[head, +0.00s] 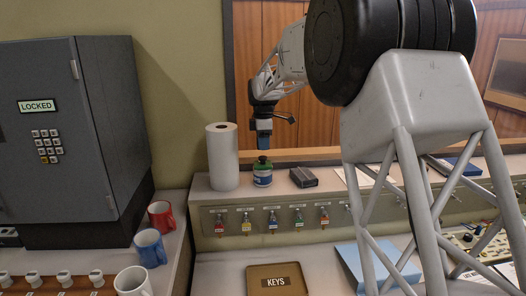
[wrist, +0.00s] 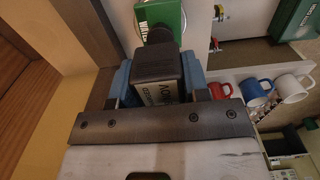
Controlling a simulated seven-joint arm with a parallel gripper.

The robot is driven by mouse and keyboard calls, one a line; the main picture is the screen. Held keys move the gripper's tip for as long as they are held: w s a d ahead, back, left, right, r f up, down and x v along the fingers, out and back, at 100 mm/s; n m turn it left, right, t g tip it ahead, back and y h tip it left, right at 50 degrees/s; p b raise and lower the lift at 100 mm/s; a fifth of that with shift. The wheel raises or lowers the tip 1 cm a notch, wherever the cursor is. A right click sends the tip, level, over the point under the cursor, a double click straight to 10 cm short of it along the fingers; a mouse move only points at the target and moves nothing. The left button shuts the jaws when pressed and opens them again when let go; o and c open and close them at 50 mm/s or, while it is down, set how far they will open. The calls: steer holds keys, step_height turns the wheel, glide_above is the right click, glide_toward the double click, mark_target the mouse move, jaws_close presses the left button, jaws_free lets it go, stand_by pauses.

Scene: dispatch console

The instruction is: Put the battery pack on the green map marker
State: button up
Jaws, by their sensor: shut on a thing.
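My gripper (head: 264,143) has its fingers pointing down above the back shelf, left of the picture's middle in the head view. In the wrist view its blue fingers are shut on a dark, boxy thing with a pale printed label, which I take for the battery pack (wrist: 158,72). In the head view the pack is hardly distinguishable between the fingers. A blue can with a green top (head: 262,173) stands on the shelf below the gripper, apart from the fingers. I cannot identify the green map marker for certain in either view.
A white paper roll (head: 222,157) stands left of the can, and a dark box (head: 303,177) lies to its right. Key hooks line the shelf front. Red (head: 161,215), blue (head: 150,248) and white mugs stand at left, beside a grey locked cabinet (head: 75,130). A KEYS tray (head: 254,285) lies below.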

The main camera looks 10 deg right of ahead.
mark_target(263, 157)
steer(key=shift+f, duration=1.65)
steer(key=shift+f, duration=0.2)
steer(key=o, duration=1)
steer(key=shift+r, duration=0.2)
step_height(263, 157, up, 12)
steer(key=shift+f, duration=0.1)
